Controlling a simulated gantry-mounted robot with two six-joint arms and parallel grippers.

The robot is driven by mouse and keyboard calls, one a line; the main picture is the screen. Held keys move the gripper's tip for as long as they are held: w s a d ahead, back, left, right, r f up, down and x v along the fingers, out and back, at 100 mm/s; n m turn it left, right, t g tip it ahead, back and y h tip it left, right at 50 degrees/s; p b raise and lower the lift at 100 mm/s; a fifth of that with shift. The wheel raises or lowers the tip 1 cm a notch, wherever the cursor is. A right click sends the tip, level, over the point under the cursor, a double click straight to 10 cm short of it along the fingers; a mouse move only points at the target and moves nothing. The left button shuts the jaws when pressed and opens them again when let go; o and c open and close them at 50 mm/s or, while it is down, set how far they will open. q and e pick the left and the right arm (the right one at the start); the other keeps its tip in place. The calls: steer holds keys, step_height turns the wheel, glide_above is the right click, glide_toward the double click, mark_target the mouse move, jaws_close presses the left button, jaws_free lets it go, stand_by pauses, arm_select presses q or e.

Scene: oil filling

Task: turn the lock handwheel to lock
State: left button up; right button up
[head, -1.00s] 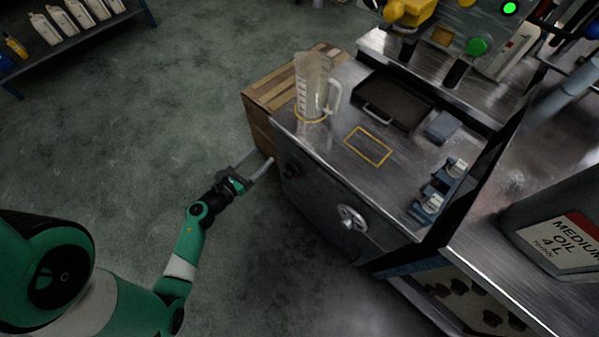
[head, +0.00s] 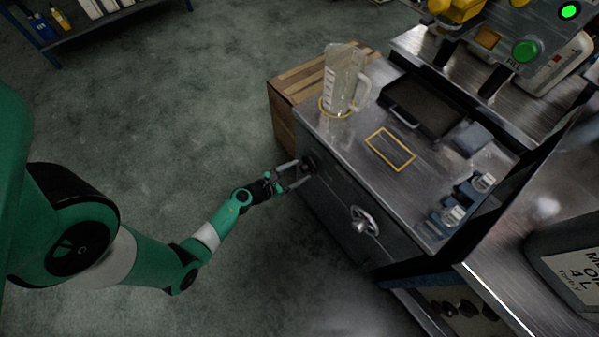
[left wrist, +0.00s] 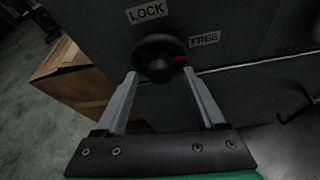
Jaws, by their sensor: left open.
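The lock handwheel (left wrist: 158,55) is a round black knob on the cabinet's dark front face. In the left wrist view a LOCK label (left wrist: 147,12) is above it and a FREE label (left wrist: 205,38) is to its upper right. A red mark on the knob is on its right side, towards FREE. In the head view the knob (head: 309,165) is partly hidden behind my left gripper (head: 299,173). My left gripper (left wrist: 160,74) is open, with its fingertips on either side of the knob's lower part; contact cannot be told. My right gripper is not in view.
A clear measuring jug (head: 343,84), a black tray (head: 424,103) and a yellow outline (head: 390,149) are on the metal top. A wooden crate (head: 285,129) adjoins the cabinet. Floor at left is open.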

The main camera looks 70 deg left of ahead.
arm_select(q)
steer(key=shift+w+a+f, duration=0.15)
steer(key=shift+w+f, duration=0.05)
steer(key=shift+w, duration=0.25)
jaws_close()
